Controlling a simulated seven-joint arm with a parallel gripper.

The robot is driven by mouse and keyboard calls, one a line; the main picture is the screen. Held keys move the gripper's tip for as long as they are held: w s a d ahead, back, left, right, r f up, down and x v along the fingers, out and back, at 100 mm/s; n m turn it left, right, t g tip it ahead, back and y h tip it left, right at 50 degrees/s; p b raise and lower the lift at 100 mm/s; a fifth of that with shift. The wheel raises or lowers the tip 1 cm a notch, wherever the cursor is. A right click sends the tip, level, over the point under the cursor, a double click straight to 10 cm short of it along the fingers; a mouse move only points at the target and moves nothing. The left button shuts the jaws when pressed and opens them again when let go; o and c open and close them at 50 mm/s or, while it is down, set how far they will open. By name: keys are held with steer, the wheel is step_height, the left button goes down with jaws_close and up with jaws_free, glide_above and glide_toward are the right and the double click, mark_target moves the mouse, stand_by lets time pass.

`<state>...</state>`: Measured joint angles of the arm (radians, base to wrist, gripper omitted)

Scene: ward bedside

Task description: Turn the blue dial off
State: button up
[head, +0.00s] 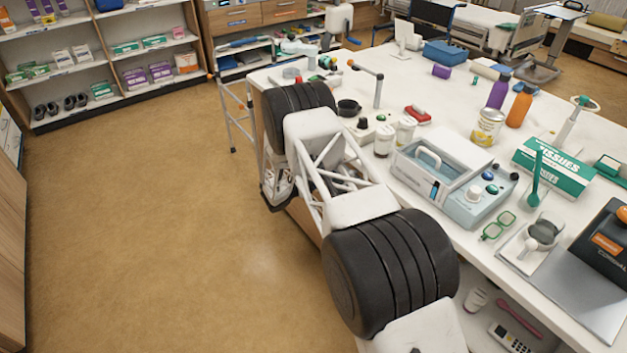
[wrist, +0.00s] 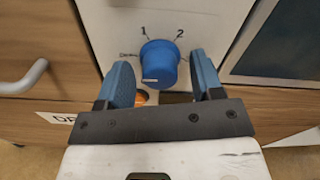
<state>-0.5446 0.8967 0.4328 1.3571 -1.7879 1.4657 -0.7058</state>
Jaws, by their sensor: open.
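The blue dial (wrist: 159,63) sits on a white panel (wrist: 200,20) in the wrist view. Marks 1 and 2 are above it, and a small label I cannot read is at its left. A short white line shows low on the dial's front; I cannot tell which mark it stands for. My gripper (wrist: 160,74) is open, with one blue-grey finger on each side of the dial. Gaps show between the fingers and the dial, and nothing is held. In the head view, my arm hides the gripper, and I cannot see this dial.
Wooden fronts flank the panel, with a pale handle (wrist: 25,78) at left and a dark framed panel (wrist: 280,40) at right. An orange thing (wrist: 141,98) is partly hidden below the dial. The white table (head: 450,235) is crowded, including a grey-blue device (head: 470,205). The floor (head: 150,220) is clear.

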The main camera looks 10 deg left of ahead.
steer(key=v, duration=0.7)
steer(key=shift+s+a, duration=0.2)
steer(key=shift+s, duration=0.05)
stand_by(0.4)
steer(key=s+d+r+m+g+y, duration=0.2)
steer(key=s+d+r+m+g, duration=0.6)
steer(key=s+d+r, duration=0.9)
steer(key=s+d+r+m+g+y, duration=0.1)
steer(key=s+d+r+m+g, duration=0.5)
steer(key=s+d+r+m, duration=0.8)
steer(key=s+d+r+m+t+y, duration=0.2)
steer(key=s+d+r+m+y, duration=0.2)
steer(key=s+r, duration=0.6)
steer(key=s+d+r+m+t+y, duration=0.1)
steer(key=s+d+r+m+y, duration=0.3)
steer(key=s+r, duration=0.6)
steer(key=s+d+y, duration=0.1)
steer(key=s+d, duration=0.1)
steer(key=s, duration=0.3)
steer(key=shift+s+t+y, duration=0.25)
steer(key=shift+t+y, duration=0.15)
